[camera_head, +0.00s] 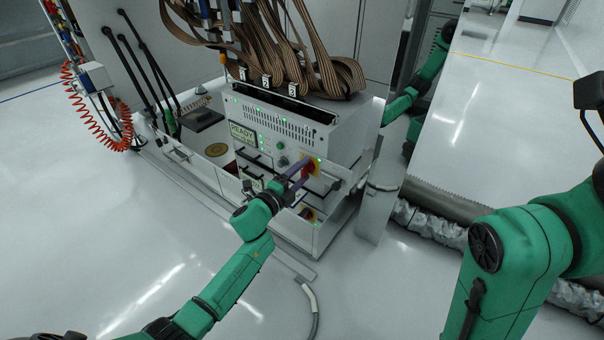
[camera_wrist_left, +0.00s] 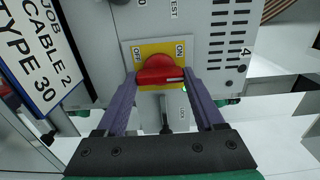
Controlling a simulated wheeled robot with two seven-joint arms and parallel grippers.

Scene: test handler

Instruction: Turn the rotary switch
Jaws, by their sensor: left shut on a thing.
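The rotary switch (camera_wrist_left: 158,68) is a red knob on a yellow plate (camera_wrist_left: 147,48) marked OFF and ON. A white mark on the knob lies level, pointing right in the left wrist view. The switch plate also shows on the white machine front in the head view (camera_head: 315,162), with the knob partly hidden by my gripper. My left gripper (camera_wrist_left: 159,84) has purple fingers, one on each side of the knob, shut on it. It also shows in the head view (camera_head: 298,173). My right arm shows at the right, but its gripper is out of frame.
A READY display (camera_head: 242,133) and black handles are left of the switch. Brown ribbon cables (camera_head: 285,50) hang above. A labelled sign (camera_wrist_left: 40,60) stands left in the wrist view. Floor in front is mostly clear.

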